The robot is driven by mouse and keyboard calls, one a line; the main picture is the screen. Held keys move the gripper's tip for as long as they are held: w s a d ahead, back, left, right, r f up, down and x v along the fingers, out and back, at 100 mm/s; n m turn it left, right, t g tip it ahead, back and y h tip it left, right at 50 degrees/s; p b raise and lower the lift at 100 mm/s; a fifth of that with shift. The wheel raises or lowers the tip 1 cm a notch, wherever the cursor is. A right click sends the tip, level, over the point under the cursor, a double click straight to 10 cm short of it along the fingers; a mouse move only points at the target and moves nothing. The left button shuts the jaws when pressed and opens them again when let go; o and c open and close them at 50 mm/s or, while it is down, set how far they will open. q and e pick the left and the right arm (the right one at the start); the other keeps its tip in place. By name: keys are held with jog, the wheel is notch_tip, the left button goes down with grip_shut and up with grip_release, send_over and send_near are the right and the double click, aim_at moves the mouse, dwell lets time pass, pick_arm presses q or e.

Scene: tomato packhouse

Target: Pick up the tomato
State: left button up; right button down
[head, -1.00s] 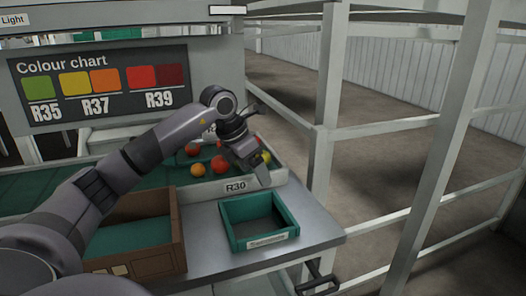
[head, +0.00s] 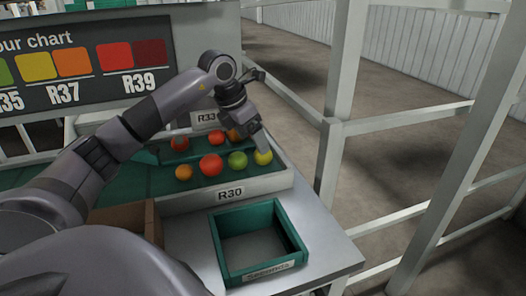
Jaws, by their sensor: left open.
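Several tomatoes sit in the white-walled tray marked R30 (head: 270,183). In its front row are an orange tomato (head: 184,172), a red tomato (head: 211,164), a green tomato (head: 238,160) and a yellow tomato (head: 263,157). My left gripper (head: 257,132) is open and points down over the tray's right end, near the yellow and green tomatoes. Whether it touches one cannot be told. My right gripper is not in view.
A green crate (head: 222,258), seemingly labelled Seconds and empty, stands on the grey table (head: 185,235) in front of the tray. A brown box (head: 153,222) is partly behind my left arm. White railing posts (head: 332,150) stand to the right. A colour chart (head: 88,68) is behind.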

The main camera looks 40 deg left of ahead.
pick_arm(q)
jog(key=x, duration=0.4)
jog(key=p+x, duration=0.1)
jog(key=x, duration=0.1)
jog(key=shift+w+f, duration=0.3)
jog(key=shift+w, duration=0.15)
jog(key=c, duration=0.8)
